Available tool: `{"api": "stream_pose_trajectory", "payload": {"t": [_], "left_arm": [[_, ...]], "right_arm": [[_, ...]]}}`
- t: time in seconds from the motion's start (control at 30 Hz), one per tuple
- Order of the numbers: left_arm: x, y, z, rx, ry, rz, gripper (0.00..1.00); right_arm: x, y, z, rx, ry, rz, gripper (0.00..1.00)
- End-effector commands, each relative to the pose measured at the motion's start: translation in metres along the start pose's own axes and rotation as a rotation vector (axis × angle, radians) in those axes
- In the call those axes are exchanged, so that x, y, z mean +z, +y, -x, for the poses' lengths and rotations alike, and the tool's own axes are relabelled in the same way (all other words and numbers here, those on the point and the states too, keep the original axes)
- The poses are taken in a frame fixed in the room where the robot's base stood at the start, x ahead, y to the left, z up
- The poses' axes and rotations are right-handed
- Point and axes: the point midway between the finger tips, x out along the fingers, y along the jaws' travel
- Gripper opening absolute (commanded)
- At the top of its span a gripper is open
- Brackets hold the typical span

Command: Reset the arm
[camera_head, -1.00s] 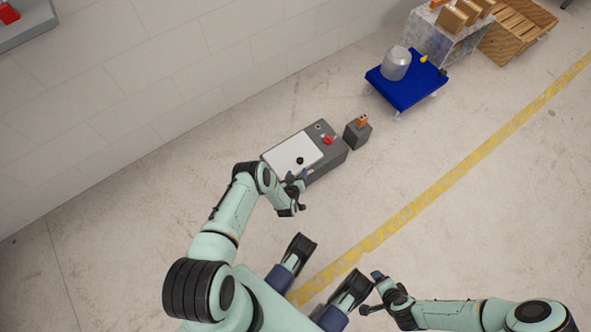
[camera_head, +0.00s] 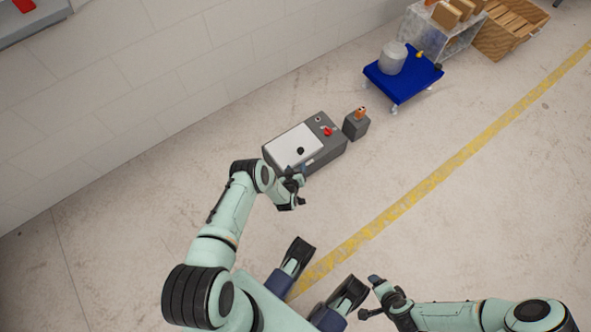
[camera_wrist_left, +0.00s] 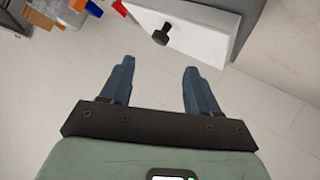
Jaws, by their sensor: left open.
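My left gripper (camera_head: 303,186) is at the near side of a grey box-shaped machine (camera_head: 325,152) with a white top panel (camera_head: 291,148), a black knob (camera_head: 300,151) and a red button (camera_head: 328,132). In the left wrist view the two blue fingers of my left gripper (camera_wrist_left: 157,78) stand apart with only floor between them. The white panel (camera_wrist_left: 190,30) and black knob (camera_wrist_left: 161,35) show beyond the fingertips. My right gripper (camera_head: 367,297) is at the lower right over the floor, away from the machine; its finger gap is unclear.
A small dark box (camera_head: 355,126) with an orange item on top stands beside the machine. A blue cart (camera_head: 404,86) carries a grey container (camera_head: 392,58). Wooden crates (camera_head: 510,30) stand farther back. A yellow floor line (camera_head: 440,177) crosses open floor at right. A wall runs along the left.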

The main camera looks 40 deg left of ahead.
Motion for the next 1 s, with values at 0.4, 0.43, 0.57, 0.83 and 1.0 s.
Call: {"api": "stream_pose_trajectory", "payload": {"t": [0.4, 0.43, 0.57, 0.83, 1.0], "left_arm": [[0.0, 0.0, 0.0, 0.0, -0.001, 0.0, 0.61], [0.001, 0.001, 0.001, 0.001, -0.005, -0.001, 0.61], [0.005, 0.011, 0.012, 0.01, -0.077, -0.018, 0.61], [0.029, 0.042, 0.115, 0.04, -0.482, -0.141, 0.61], [0.036, 0.044, 0.198, 0.047, -0.71, -0.215, 0.61]], "right_arm": [[0.0, 0.0, 0.0, 0.0, 0.0, 0.0, 0.8], [0.0, 0.0, 0.0, 0.0, 0.0, 0.0, 0.8], [0.0, 0.0, 0.0, 0.0, 0.0, 0.0, 0.8], [0.0, 0.0, 0.0, 0.0, 0.0, 0.0, 0.8], [0.0, 0.0, 0.0, 0.0, 0.0, 0.0, 0.8]]}}
